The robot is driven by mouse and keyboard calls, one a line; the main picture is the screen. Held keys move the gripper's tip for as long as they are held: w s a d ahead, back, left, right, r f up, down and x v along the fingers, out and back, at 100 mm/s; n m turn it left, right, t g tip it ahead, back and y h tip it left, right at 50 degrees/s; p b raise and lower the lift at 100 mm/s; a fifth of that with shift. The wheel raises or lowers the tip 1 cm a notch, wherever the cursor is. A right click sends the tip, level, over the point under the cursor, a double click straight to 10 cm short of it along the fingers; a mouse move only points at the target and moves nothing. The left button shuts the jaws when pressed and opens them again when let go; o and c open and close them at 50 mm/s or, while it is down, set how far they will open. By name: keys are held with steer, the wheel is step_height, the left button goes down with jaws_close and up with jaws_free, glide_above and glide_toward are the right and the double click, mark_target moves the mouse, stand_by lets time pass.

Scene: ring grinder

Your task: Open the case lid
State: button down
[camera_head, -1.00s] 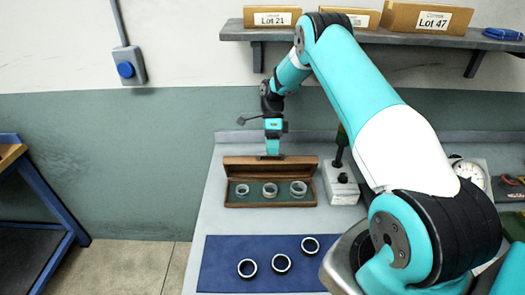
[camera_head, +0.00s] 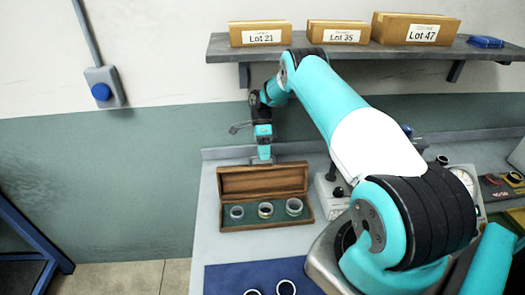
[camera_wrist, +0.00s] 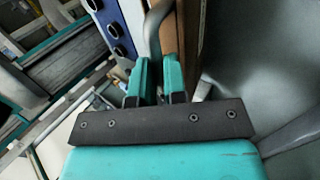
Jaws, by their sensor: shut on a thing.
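The wooden case stands on the grey bench in the head view, its lid (camera_head: 262,180) raised up at the back and its brown base (camera_head: 268,225) in front. Three metal rings sit in the green-lined base: a left ring (camera_head: 237,212), a middle ring (camera_head: 265,210) and a right ring (camera_head: 294,206). My gripper (camera_head: 262,159) is at the lid's top edge. In the wrist view the teal fingers (camera_wrist: 158,78) are closed at the brown lid (camera_wrist: 186,35), beside a grey curved piece (camera_wrist: 156,24). The exact grip contact is partly hidden between the fingers.
A blue mat (camera_head: 235,279) with dark rings lies in front of the case. A grey device (camera_head: 327,192) stands close to the case's right. A shelf (camera_head: 350,50) with labelled boxes hangs above my arm. Bare bench lies left of the case.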

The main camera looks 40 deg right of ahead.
steer(key=shift+s+a+f, duration=0.2)
steer(key=shift+f, duration=0.2)
steer(key=c, duration=1.3)
jaws_free()
steer(key=shift+w, duration=0.1)
steer(key=shift+o, duration=0.7)
steer(key=shift+r, duration=0.1)
